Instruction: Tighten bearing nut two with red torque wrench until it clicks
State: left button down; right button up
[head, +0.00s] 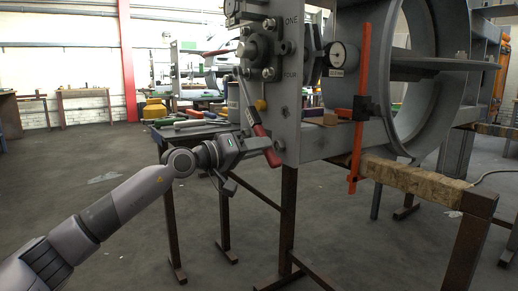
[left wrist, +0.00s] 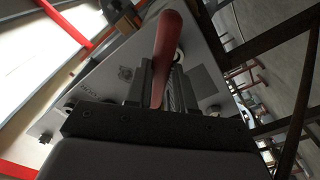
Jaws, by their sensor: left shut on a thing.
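The red torque wrench has a red handle (head: 262,138) and a thin metal shaft rising up and left to the bearing housing (head: 259,48) on the grey plate. My left gripper (head: 245,143) is shut on the red handle; the handle's lower end sticks out past it. In the left wrist view the red handle (left wrist: 167,50) runs between the two fingers. Several bolts or nuts surround the bearing. Labels ONE and FOUR are readable at the right; I cannot read a label TWO, and the wrench head's exact seat is too small to tell. My right gripper is not in view.
A dial gauge (head: 342,56) and an upright orange bar (head: 361,95) with a black clamp stand right of the bearing. A large grey ring (head: 436,85) is behind them. Steel legs (head: 289,215) and a wooden beam (head: 415,178) support the frame. Floor at left is clear.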

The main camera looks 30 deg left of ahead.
pick_arm(q)
jog(key=shift+s+a+f, duration=0.2)
jog(key=shift+s, duration=0.45)
jog(key=shift+s+a+f, duration=0.2)
jog(key=shift+s, duration=0.45)
